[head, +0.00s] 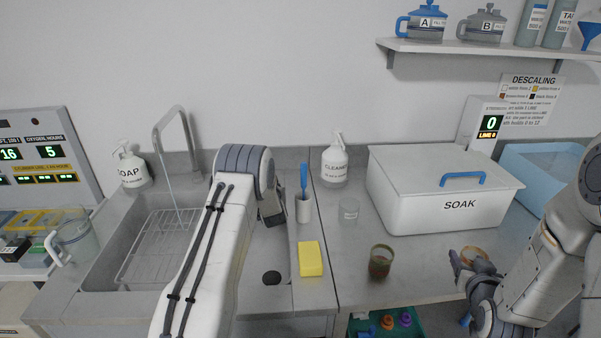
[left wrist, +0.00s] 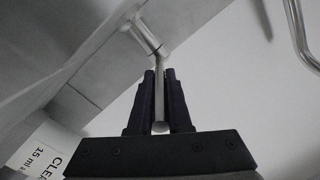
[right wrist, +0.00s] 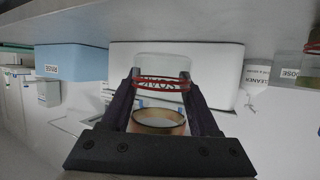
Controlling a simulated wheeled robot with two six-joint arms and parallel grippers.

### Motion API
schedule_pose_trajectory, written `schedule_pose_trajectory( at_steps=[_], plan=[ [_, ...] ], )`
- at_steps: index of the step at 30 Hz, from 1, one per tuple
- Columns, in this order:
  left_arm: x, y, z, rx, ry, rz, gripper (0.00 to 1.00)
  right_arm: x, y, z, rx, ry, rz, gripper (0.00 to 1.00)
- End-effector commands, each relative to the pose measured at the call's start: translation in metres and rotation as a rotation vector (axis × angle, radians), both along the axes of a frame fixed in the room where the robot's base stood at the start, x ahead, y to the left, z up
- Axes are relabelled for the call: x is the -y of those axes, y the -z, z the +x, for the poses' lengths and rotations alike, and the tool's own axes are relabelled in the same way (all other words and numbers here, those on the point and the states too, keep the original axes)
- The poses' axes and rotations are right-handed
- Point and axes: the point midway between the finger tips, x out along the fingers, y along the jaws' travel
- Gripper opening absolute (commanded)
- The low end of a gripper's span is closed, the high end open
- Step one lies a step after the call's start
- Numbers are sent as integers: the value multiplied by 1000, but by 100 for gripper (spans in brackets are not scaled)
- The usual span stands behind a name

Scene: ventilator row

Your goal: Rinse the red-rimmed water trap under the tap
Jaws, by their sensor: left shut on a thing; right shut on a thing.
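My right gripper (head: 466,262) is shut on a clear cup with a red band (right wrist: 162,84), held above the counter at the right. Its tan-edged opening also shows in the head view (head: 476,252). My left gripper (left wrist: 160,95) is shut on a slim metal lever (left wrist: 160,104); in the head view my left arm hides its fingers. The tap spout (head: 168,116) arches over the sink (head: 105,272), and a thin pale stream falls from it onto the wire rack. Another cup (head: 381,263), brown-tinted, stands on the counter left of my right gripper.
The white SOAK box (head: 430,208) and blue bin (head: 530,170) stand behind. My left arm crosses the sink's right side.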

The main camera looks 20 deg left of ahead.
Motion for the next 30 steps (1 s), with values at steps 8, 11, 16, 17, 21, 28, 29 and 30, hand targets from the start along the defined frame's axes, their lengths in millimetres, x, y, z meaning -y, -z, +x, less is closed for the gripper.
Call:
schedule_pose_trajectory(
  at_steps=[8, 11, 16, 17, 21, 28, 29, 30],
  plan=[
    [0, -2, 0, 3, 1, 3, 36, -1, 0, 0, 0, -1, 0, 3],
    [0, -1, 0, 3, 1, 2, 46, -1, 0, 0, 0, -1, -1, 3],
    [-1, -1, 0, 1, 0, 1, 46, -1, 0, 0, 0, -2, 0, 3],
    [-1, -1, 0, 1, 0, 1, 46, -1, 0, 0, 0, -1, -1, 3],
    [2, 0, -4, 0, 1, 0, 46, -1, 1, 0, 0, -1, 0, 3],
    [21, 1, -30, -2, 2, 0, 46, 0, 6, 0, 0, -1, 0, 3],
    [25, 1, -34, -1, 2, 0, 46, 0, 8, 0, 0, -1, 0, 3],
    [29, 2, -41, -2, 2, 0, 46, 0, 9, 0, 0, -1, 0, 3]
  ],
)
